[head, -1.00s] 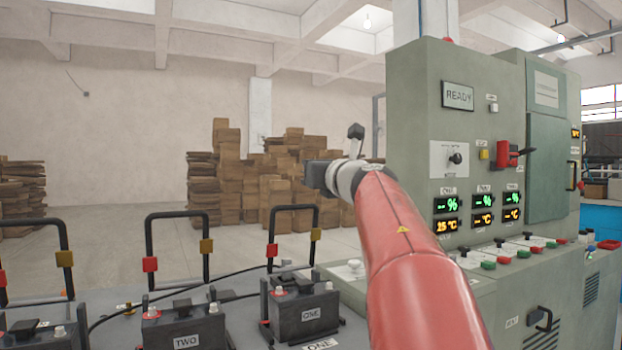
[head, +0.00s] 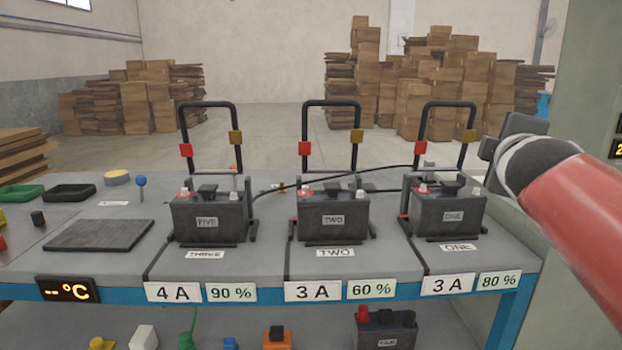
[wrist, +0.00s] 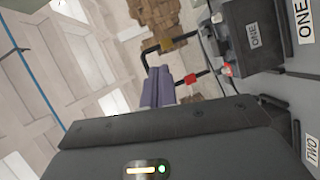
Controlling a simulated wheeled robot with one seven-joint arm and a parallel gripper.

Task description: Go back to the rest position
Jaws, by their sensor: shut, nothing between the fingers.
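My gripper (head: 497,150) is at the right of the head view, at the end of my red arm, near the hoop behind battery ONE. In the wrist view its fingers (wrist: 157,88) are together with nothing between them. In the head view, battery ONE (head: 448,212) stands at place ONE, battery TWO (head: 333,217) at place TWO, and battery FIVE (head: 208,216) at place THREE. Battery ONE also shows in the wrist view (wrist: 253,35). My gripper appears apart from the batteries.
Black hoops with red and yellow clips stand behind each battery. A dark flat plate (head: 98,235) lies at left on the bench. Another battery (head: 386,330) sits on the lower shelf. A green cabinet (head: 590,90) stands at the right edge. Brown cardboard stacks (head: 402,90) are far behind.

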